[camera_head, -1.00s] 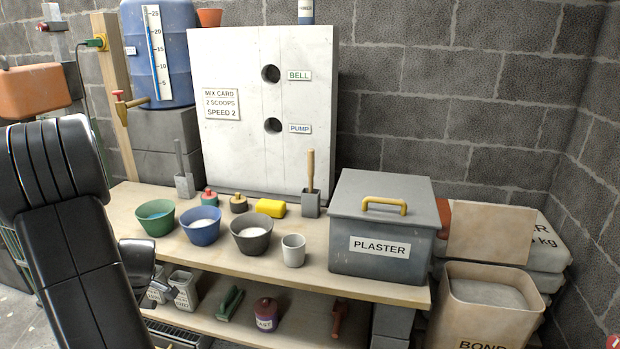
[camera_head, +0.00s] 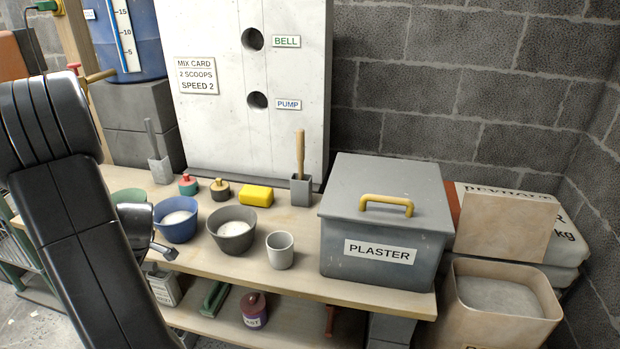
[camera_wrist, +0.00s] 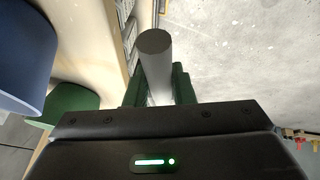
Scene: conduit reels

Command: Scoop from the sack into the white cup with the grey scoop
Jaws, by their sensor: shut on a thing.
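The white cup (camera_head: 280,251) stands upright on the bench near its front edge, between the dark grey bowl and the plaster bin. The open sack (camera_head: 500,331) of grey powder stands on the right, lower than the bench top. My gripper (camera_wrist: 160,88) is shut on a grey round handle (camera_wrist: 155,50). The handle's other end is hidden, so I cannot tell what tool it belongs to. In the head view my gripper is small and partly behind my arm, at the left front of the bench. A grey scoop-like tool (camera_head: 158,160) with a grey handle stands at the back left.
A dark grey bowl (camera_head: 232,243), a blue bowl (camera_head: 175,233) and a partly hidden green bowl (camera_head: 128,195) line the bench. The plaster bin (camera_head: 375,215) blocks its right end. A wooden-handled tool (camera_head: 301,188) and a yellow sponge (camera_head: 256,195) stand behind. The lower shelf holds several items.

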